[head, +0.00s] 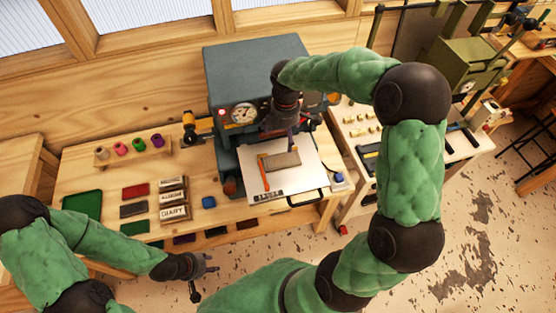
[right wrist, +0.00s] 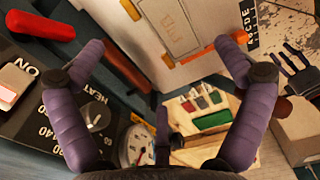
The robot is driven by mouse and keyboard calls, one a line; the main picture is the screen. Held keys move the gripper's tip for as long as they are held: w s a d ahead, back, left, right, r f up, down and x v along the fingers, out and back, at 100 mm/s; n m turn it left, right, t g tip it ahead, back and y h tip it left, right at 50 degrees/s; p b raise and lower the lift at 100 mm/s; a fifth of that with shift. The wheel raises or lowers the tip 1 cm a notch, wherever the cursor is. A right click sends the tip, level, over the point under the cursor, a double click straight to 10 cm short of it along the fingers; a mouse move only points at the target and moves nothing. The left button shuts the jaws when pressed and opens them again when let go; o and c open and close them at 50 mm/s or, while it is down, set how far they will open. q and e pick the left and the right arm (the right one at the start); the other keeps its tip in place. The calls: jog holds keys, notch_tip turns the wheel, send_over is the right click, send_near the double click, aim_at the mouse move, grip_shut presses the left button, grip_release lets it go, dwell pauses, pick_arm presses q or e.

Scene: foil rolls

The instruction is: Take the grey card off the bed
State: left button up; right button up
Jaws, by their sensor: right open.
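The grey card (head: 284,160) lies flat on the white bed (head: 300,180) of the press, next to an orange strip (head: 263,172). In the right wrist view the card (right wrist: 187,30) shows near the top, partly cut off by the frame edge. My right gripper (head: 297,130) is just above and behind the card under the press head; its purple fingers are spread wide and empty in the right wrist view (right wrist: 159,45). My left gripper (head: 203,281) is open and empty in front of the workbench, well away from the bed.
The dark press (head: 255,70) with a gauge (head: 243,113) stands close behind my right gripper. A heat control panel (right wrist: 80,110) and red handle (right wrist: 40,25) are near its fingers. Labelled blocks (head: 173,198), coloured pads (head: 135,190) and spools (head: 138,145) lie left of the press.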

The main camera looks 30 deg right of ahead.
send_over(285, 156)
jog(key=f, duration=0.6)
jog(key=shift+w+a, duration=0.1)
jog(key=shift+w, duration=0.1)
jog(key=shift+s+f+p, duration=0.2)
jog(key=shift+f+p, duration=0.15)
jog(key=shift+f, duration=2.2)
jog(key=c, duration=1.1)
